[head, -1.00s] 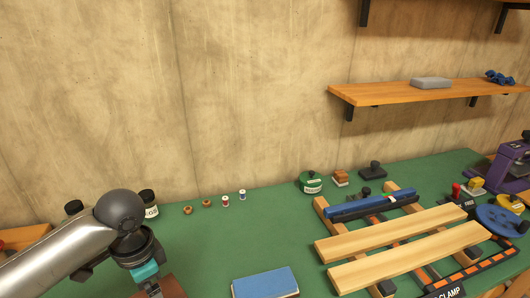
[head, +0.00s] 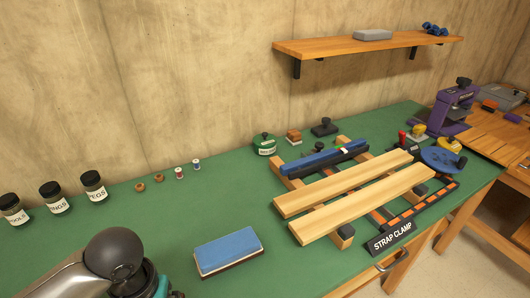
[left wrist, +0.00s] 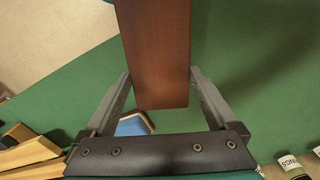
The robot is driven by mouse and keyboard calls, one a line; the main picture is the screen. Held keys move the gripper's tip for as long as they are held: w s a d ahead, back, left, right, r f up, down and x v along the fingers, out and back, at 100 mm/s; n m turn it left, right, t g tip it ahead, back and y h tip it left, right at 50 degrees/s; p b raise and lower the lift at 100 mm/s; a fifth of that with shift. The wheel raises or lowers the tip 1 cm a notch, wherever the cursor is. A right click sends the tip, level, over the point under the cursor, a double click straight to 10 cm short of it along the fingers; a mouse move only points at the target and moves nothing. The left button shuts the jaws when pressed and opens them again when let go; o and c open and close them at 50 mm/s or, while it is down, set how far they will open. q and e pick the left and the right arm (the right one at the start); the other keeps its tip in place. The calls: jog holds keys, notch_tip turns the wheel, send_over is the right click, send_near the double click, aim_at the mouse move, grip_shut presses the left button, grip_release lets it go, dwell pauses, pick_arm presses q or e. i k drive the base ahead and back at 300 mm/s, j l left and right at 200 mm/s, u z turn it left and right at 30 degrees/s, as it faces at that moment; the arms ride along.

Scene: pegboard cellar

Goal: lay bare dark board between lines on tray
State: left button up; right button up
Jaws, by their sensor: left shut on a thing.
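The bare dark board (left wrist: 154,42), a plain reddish-brown piece, is between the fingers of my left gripper (left wrist: 160,78) in the left wrist view. The gripper is shut on it, and the board extends out of the top of that view, above the green bench top. In the head view only part of my left arm shows at the bottom left, and the board is out of sight. I cannot make out a tray with lines. My right gripper is not in view.
A blue-topped block (head: 228,250) lies on the green bench (head: 120,232). To its right is a strap clamp rack (head: 345,232) with two pale boards (head: 350,182). Labelled jars (head: 54,197) stand at left. Bench between jars and block is mostly clear.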

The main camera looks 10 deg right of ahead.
aim_at(488, 144)
jog(key=z, duration=1.35)
jog(key=i+l+z, duration=0.15)
jog(key=z, duration=0.25)
jog(key=i+z, duration=0.45)
jog(key=i, duration=2.35)
jog(key=i+u, duration=0.25)
jog(key=i, duration=0.15)
jog(key=i+l+u, duration=0.25)
jog(key=i, duration=0.15)
